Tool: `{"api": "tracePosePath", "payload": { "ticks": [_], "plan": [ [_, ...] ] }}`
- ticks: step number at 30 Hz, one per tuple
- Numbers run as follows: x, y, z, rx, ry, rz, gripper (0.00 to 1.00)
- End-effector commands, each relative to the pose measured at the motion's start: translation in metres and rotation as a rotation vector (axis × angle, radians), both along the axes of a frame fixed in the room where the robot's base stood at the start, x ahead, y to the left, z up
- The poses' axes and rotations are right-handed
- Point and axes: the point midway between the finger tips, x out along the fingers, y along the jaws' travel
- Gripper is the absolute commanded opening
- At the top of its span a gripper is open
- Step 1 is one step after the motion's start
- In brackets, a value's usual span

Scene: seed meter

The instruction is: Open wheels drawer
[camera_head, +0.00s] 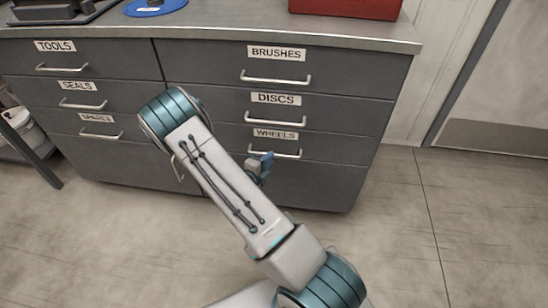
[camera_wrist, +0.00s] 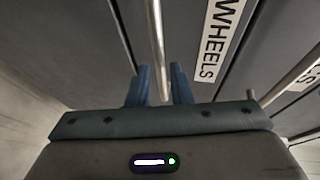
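The wheels drawer (camera_head: 325,145) is the third drawer down in the right column of the grey cabinet, under the discs drawer. It looks closed, with a white WHEELS label and a silver bar handle. In the wrist view the handle (camera_wrist: 157,40) runs down between the two blue fingers of my gripper (camera_wrist: 161,84), and the WHEELS label (camera_wrist: 218,40) is just to the right. The fingers stand apart on either side of the bar, with a visible gap. In the head view my gripper (camera_head: 264,160) is at the left end of the handle, partly hidden by my arm.
The discs drawer (camera_head: 340,111) and brushes drawer (camera_head: 345,70) are above, with handles sticking out. Tools, seals and spares drawers are on the left. A red box (camera_head: 345,6) sits on the countertop (camera_head: 230,26). The floor (camera_head: 440,240) in front is clear to the right.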

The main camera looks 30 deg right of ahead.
Motion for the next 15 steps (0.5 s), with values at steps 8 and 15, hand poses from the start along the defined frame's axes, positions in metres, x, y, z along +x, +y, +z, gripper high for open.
{"api": "tracePosePath", "payload": {
  "ticks": [8,15],
  "plan": [
    [0.018,-0.029,-0.007,0.0,-0.001,-0.002,0.19],
    [0.021,-0.032,-0.007,0.001,-0.001,0.0,0.19]
  ]
}}
